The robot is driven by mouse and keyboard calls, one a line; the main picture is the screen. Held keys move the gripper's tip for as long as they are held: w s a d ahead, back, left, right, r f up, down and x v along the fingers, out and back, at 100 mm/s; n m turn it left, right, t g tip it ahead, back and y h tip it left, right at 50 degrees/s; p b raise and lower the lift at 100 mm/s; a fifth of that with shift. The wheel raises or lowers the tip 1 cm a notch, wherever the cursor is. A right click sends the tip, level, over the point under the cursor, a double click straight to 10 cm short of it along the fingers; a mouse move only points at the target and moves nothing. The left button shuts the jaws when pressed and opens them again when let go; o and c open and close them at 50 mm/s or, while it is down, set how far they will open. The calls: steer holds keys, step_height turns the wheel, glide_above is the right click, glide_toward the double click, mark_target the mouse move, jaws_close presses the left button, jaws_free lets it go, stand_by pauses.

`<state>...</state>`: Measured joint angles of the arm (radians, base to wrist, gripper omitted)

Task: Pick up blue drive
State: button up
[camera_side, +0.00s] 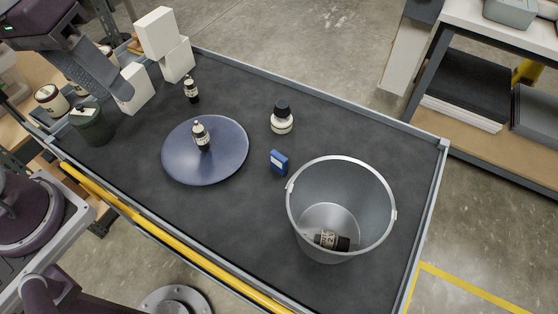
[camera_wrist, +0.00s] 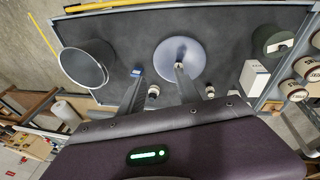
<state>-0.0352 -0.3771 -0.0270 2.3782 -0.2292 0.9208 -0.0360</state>
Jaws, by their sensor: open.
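The blue drive (camera_side: 279,162) is a small blue box with a pale label, standing on the dark tabletop between the blue round plate (camera_side: 178,164) and the grey bucket (camera_side: 299,222). In the wrist view the blue drive (camera_wrist: 137,71) shows close to the tip of the left finger in the picture, with the table well beyond it. My gripper (camera_wrist: 159,74) is open, its two fingers apart with nothing between them. In the side view part of my gripper shows at the upper left, raised and far from the drive.
A dark bottle (camera_side: 201,138) stands on the plate, another (camera_side: 191,90) behind it. A dark-lidded jar (camera_side: 282,119) stands behind the drive. A bottle (camera_side: 331,240) lies in the bucket. White boxes (camera_side: 157,34) and a green container (camera_side: 92,124) are at left. The table has a raised rim.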

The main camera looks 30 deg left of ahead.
steer(key=w+d+f+n+g+h, duration=0.3)
steer(key=w+d+f+g, duration=0.15)
steer(key=w, duration=0.25)
steer(key=n+h, duration=0.7)
steer(key=n, duration=0.4)
glide_toward(279, 159)
steer(key=d+f, duration=0.1)
steer(key=f, duration=0.2)
steer(key=shift+d+g, duration=0.35)
steer(key=x, duration=0.4)
steer(key=w+x, duration=0.1)
steer(key=x, duration=0.1)
steer(key=shift+s+d, duration=0.1)
steer(key=shift+d, duration=0.15)
steer(key=shift+d+f, duration=0.25)
steer(key=shift+d, duration=0.2)
jaws_close()
